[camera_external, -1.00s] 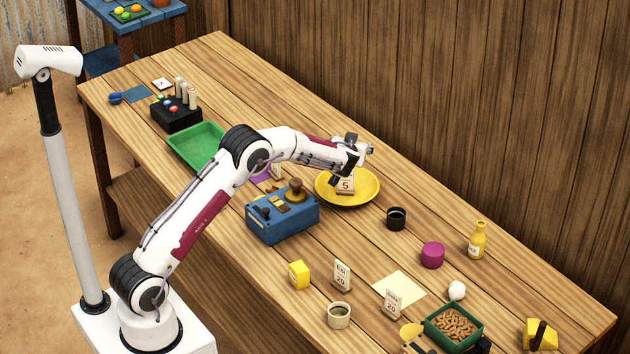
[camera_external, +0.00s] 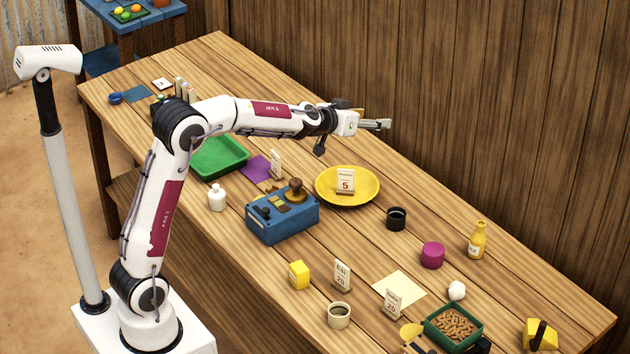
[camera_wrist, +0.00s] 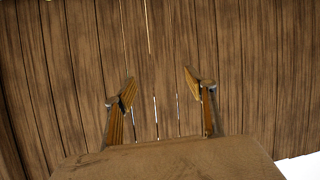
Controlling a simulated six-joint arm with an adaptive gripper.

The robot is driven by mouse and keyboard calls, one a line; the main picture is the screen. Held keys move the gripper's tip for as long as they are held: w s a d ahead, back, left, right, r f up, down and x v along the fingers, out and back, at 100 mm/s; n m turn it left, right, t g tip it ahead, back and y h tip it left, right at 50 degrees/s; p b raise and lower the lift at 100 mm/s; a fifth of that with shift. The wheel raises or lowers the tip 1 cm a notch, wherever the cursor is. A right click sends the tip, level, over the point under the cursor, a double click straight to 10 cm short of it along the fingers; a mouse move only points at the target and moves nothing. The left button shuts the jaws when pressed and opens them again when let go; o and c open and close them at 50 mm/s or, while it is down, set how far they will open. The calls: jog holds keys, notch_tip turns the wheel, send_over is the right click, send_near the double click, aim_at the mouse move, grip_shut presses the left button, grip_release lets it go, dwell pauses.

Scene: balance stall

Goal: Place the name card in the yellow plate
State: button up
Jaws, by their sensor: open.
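A white name card (camera_external: 345,182) with a dark "5" stands upright in the yellow plate (camera_external: 369,190), near the plate's middle. The plate lies on the wooden table. My gripper (camera_external: 388,124) is raised above and behind the plate, pointing to the right, clear of the card. In the wrist view my gripper (camera_wrist: 159,88) has its two fingers spread apart with nothing between them, facing the plank wall.
A blue box (camera_external: 283,220) with a brown-knobbed top stands left of the plate, and a dark cup (camera_external: 396,218) stands right of it. More cards (camera_external: 342,276) marked "20" stand nearer the front. The plank wall (camera_external: 450,90) rises behind the table.

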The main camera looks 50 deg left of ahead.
jog(key=s+d+r+m+g+h, duration=0.15)
jog(key=s+d, duration=0.25)
jog(key=s, duration=0.7)
jog(key=s+d+r+m+g+h, duration=0.1)
jog(key=s+d+m+h, duration=0.3)
jog(key=s, duration=0.7)
jog(key=s+a+f+n+g+y, duration=0.1)
jog(key=s+f, duration=0.2)
jog(key=s, duration=0.6)
jog(key=s+a+f+g+y, duration=0.1)
jog(key=s+f+g, duration=0.1)
jog(key=s, duration=0.7)
jog(key=s+a+f+n+g+y, duration=0.1)
jog(key=s+f, duration=0.4)
jog(key=s, duration=0.5)
jog(key=shift+n+g+y, duration=0.35)
jog(key=shift+g, duration=0.1)
